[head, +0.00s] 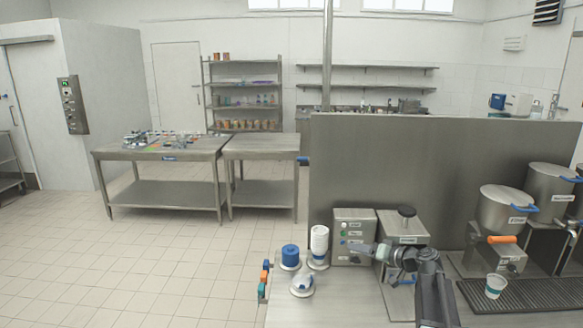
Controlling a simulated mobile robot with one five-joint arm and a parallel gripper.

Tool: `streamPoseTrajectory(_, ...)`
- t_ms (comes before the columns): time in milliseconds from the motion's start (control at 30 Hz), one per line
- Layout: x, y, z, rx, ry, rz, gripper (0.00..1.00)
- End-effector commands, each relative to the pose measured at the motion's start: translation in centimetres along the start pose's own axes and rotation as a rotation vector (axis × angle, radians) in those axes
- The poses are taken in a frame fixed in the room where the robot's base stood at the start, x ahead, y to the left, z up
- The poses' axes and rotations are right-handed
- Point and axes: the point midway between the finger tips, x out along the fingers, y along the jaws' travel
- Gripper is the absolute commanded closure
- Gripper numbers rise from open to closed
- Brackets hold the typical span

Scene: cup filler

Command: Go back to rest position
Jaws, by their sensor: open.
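My arm (434,292) reaches up from the lower right of the head view and bends left. My gripper (368,252) is at its end, in front of a steel machine with a black knob (407,226). The jaws are open and I see nothing between them. The fingertips are small and partly merge with the steel behind them. A white cup with a teal band (495,286) stands apart, to the right of my arm, on a dark drip grate (535,296).
A control box with buttons (354,228) stands left of the machine. A blue-topped item (290,255) and a white bottle (319,241) stand at the counter's left. Large steel pots (505,210) are at right. A steel partition (440,160) rises behind. The tiled floor at left is clear.

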Motion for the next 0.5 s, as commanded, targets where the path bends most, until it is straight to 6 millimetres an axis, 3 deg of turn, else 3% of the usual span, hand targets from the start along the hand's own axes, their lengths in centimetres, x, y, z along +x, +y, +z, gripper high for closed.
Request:
streamPoseTrajectory(33,1.1,-4.8,1.7,-0.03,-0.091,-0.011,0.38)
streamPoseTrajectory(100,2.4,-9.3,5.4,-0.07,-0.23,-0.006,0.38)
streamPoseTrajectory(200,2.6,-14.6,11.3,-0.126,-0.442,0.037,0.38)
streamPoseTrajectory(267,1.4,-16.8,15.0,-0.157,-0.58,0.096,0.38)
streamPoseTrajectory(333,-1.4,-17.5,19.0,-0.179,-0.734,0.214,0.38)
streamPoseTrajectory(400,-4.6,-15.7,21.7,-0.168,-0.843,0.36,0.38)
streamPoseTrajectory(500,-8.7,-12.8,23.4,-0.123,-0.926,0.543,0.38)
